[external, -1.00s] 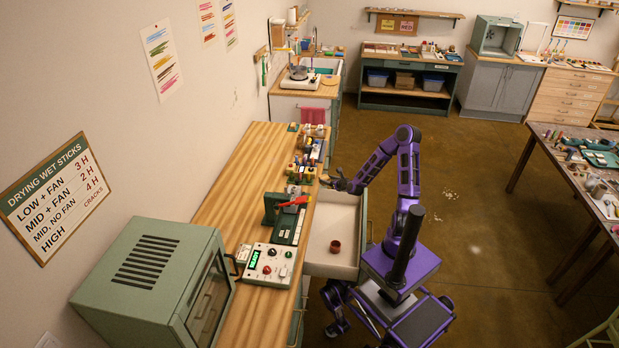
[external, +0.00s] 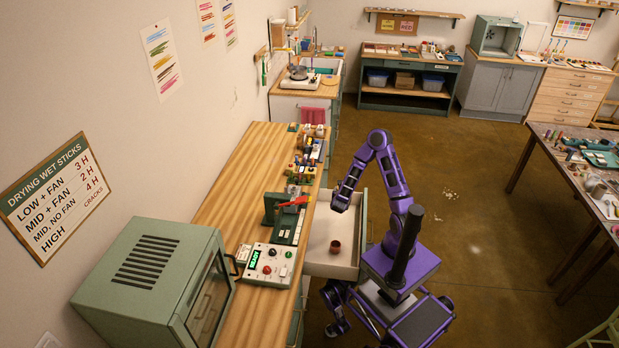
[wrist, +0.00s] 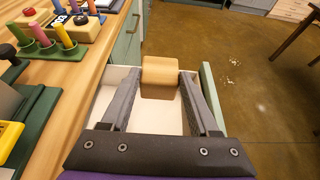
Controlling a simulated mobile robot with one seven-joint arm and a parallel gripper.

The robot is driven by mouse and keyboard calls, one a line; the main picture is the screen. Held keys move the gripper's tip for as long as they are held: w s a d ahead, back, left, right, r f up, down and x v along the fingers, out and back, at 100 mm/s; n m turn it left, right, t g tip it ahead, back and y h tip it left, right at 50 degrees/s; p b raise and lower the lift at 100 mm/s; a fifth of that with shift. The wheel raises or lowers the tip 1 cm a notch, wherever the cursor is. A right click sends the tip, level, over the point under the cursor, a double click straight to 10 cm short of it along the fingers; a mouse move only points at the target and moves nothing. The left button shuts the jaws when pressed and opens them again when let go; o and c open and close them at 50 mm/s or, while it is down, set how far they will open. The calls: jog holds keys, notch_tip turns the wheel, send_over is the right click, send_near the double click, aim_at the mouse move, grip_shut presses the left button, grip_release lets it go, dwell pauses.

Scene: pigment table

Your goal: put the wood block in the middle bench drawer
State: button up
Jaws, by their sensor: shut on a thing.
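The wood block (wrist: 160,78) is a light tan block held between the two fingertips of my gripper (wrist: 158,92) in the wrist view. My gripper is shut on it and holds it above an open bench drawer (wrist: 118,75). In the external view my gripper (external: 340,203) points down over the far part of the same drawer (external: 322,262), which is pulled out from the bench. The block is too small to make out clearly there. A dark red cup (external: 335,247) stands inside the drawer, nearer the camera than my gripper.
The wooden bench top (external: 240,165) runs along the drawer's left side.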

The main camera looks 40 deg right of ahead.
notch_tip(320, 180, down, 21)
jog(key=shift+f+b, duration=0.1)
jog(key=shift+b, duration=0.45)
jog(key=shift+f, duration=0.2)
jog(key=o, duration=1.4)
jog(key=shift+c, duration=0.2)
